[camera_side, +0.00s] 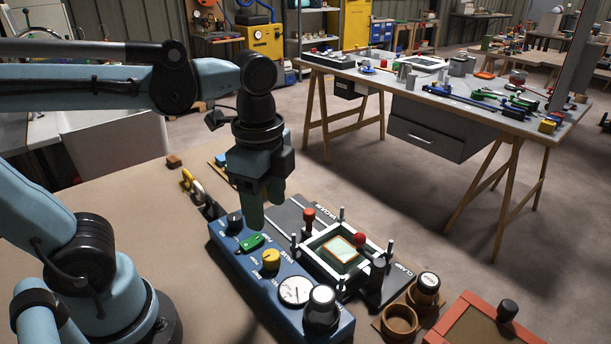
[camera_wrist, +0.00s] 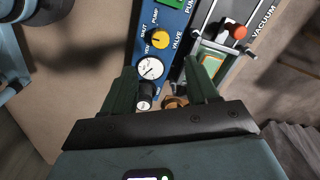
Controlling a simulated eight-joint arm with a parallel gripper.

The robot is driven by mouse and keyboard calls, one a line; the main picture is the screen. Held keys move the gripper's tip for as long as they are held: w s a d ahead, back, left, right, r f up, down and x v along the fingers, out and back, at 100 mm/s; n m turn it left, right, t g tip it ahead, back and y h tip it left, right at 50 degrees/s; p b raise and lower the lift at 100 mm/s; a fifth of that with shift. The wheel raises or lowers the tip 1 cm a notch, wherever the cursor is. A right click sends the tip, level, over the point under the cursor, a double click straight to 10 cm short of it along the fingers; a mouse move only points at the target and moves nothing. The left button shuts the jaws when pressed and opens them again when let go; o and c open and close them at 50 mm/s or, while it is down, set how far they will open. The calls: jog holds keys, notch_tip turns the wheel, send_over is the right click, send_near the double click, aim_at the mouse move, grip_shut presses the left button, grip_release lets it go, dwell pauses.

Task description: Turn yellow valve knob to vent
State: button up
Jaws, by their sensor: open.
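The yellow valve knob (camera_side: 271,260) sits on the sloping top of the blue control box (camera_side: 225,252), between a green switch (camera_side: 251,242) and a round white gauge (camera_side: 297,291). In the wrist view the knob (camera_wrist: 157,40) shows beyond the fingertips, with the words PUMP, SHUT and VALVE around it and a partly readable label at its left. I cannot tell exactly where its pointer aims. My gripper (camera_side: 262,212) points down above the box's far end, apart from the knob. In the wrist view its fingers (camera_wrist: 161,82) are spread with nothing between them gripped.
A clamp frame (camera_side: 318,258) with red-topped handles (camera_side: 359,240) stands right of the box. A wooden holder (camera_side: 400,320) and a red-framed tray (camera_side: 480,325) lie nearer right. The bench at left is mostly clear.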

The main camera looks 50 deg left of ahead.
aim_at(272, 254)
jog(key=shift+w+f, duration=0.15)
jog(key=shift+f, duration=5.45)
jog(key=c, duration=1)
jog(key=shift+c, duration=0.2)
jog(key=shift+n, duration=0.4)
jog(key=n, duration=0.5)
jog(key=shift+n, duration=0.3)
jog(key=n, duration=0.5)
jog(key=shift+n, duration=0.4)
